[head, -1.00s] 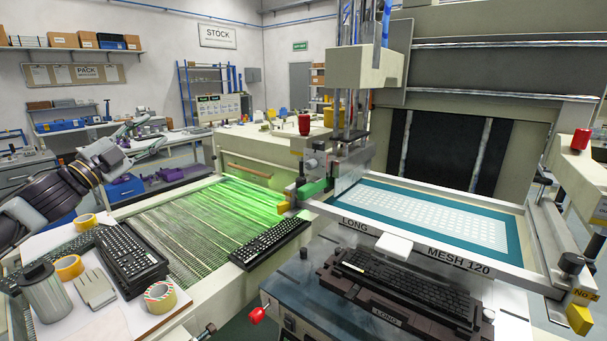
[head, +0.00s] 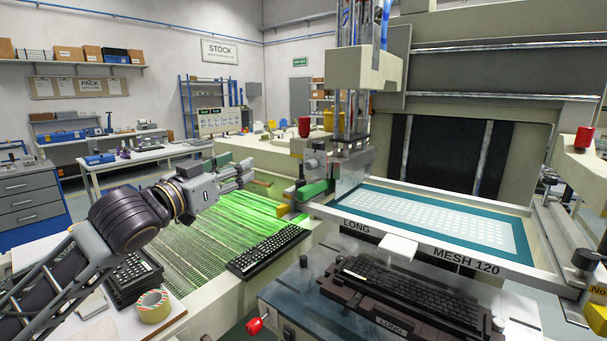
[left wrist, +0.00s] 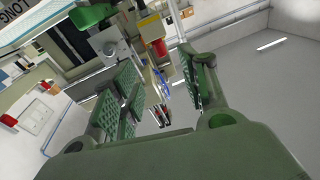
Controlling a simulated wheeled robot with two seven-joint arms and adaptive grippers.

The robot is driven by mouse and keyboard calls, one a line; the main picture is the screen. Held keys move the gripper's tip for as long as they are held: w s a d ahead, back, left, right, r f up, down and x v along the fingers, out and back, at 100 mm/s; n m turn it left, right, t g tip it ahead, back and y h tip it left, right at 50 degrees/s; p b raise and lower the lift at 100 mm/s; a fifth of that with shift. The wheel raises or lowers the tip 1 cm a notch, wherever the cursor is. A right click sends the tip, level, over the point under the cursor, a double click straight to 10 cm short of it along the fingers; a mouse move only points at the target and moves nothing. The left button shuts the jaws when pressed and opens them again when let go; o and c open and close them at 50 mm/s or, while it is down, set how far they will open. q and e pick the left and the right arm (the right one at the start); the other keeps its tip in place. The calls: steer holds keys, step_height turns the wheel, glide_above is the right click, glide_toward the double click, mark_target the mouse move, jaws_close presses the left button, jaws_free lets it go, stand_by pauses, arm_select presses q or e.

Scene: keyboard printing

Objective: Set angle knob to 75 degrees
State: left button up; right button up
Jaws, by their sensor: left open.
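A grey round knob (head: 312,163) sits on the side of the print head carriage, above a green squeegee block (head: 313,190); I take it to be the angle knob. In the left wrist view, a grey round knob (left wrist: 114,51) shows beyond the fingers at the upper left. Its angle marking is too small to read. My left gripper (head: 246,172) is open and empty, to the left of the knob and apart from it. In the left wrist view its green padded fingers (left wrist: 160,72) are spread. My right gripper is not in view.
A red knob (head: 304,126) stands above the carriage. The screen frame (head: 440,248) lies to the right. A keyboard sits in the dark fixture (head: 392,322) in front. Another keyboard (head: 268,250) lies on the green-lit conveyor (head: 203,262) below my left arm.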

arm_select(q)
steer(key=s+d+f+g+h, duration=0.1)
steer(key=s+d+g, duration=0.1)
steer(key=s+d, duration=0.2)
steer(key=d, duration=0.3)
steer(key=shift+s+f+n+b, duration=0.3)
steer(key=shift+s+n+b, duration=0.05)
steer(key=shift+n+b, duration=0.05)
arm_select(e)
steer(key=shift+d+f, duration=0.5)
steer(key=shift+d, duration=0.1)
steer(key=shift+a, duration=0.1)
arm_select(q)
steer(key=p, duration=0.1)
glide_toward(308, 166)
steer(key=x, duration=0.5)
steer(key=shift+w+d, duration=0.2)
steer(key=shift+w, duration=0.15)
steer(key=shift+w+d+p, duration=0.3)
steer(key=shift+w+d, duration=0.1)
steer(key=shift+w, duration=0.15)
steer(key=shift+w+d, duration=0.35)
steer(key=shift+w, duration=0.1)
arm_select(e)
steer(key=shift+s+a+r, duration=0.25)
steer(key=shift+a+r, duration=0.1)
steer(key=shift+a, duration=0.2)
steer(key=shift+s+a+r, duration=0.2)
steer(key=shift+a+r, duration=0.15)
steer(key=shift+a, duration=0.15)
